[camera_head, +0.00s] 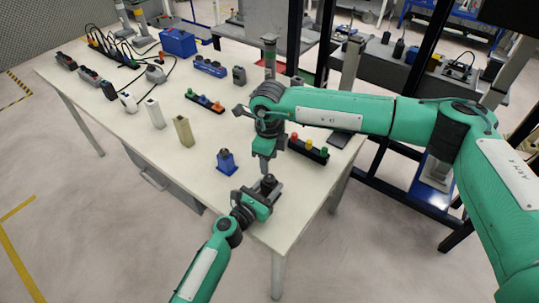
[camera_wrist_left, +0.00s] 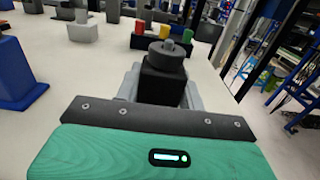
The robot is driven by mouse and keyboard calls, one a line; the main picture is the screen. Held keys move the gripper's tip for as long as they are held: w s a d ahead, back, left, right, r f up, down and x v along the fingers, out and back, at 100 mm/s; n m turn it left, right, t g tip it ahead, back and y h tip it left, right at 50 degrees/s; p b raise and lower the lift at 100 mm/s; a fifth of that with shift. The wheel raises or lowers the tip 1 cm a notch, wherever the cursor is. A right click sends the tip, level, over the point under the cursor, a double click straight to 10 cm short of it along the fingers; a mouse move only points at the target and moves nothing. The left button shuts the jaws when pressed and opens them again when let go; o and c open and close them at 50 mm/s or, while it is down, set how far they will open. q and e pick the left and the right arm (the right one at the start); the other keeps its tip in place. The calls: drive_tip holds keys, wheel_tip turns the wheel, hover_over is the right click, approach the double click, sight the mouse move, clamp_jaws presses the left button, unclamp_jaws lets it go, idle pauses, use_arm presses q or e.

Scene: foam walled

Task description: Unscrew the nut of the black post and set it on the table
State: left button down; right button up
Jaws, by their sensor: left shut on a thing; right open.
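The black post (camera_wrist_left: 163,80) stands upright near the table's front corner, between the grey fingers of my left gripper (camera_head: 266,192), which is shut on it. A dark round nut (camera_wrist_left: 166,54) sits on top of the post, with a narrower stub above it. In the head view the black post (camera_head: 268,184) is small and partly covered by the gripper. My right gripper (camera_head: 264,163) points down just above and behind the post in the head view. It is open, and nothing shows between its fingers. The table (camera_head: 190,185) has bare surface left of the post.
A blue post (camera_head: 226,162) stands close to the left of the black post. A beige block (camera_head: 183,131) stands farther left. Racks with coloured knobs (camera_head: 308,149) (camera_head: 205,102) lie behind. Cables and boxes crowd the far end. The table's front edge is close.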

sight(269, 176)
drive_tip(key=m, duration=0.6)
drive_tip(key=shift+r, duration=0.25)
drive_tip(key=m, duration=0.5)
drive_tip(key=shift+r, duration=0.2)
drive_tip(key=shift+f+m, duration=0.4)
drive_tip(key=shift+f, duration=3.6)
drive_tip(key=shift+d, duration=0.1)
clamp_jaws()
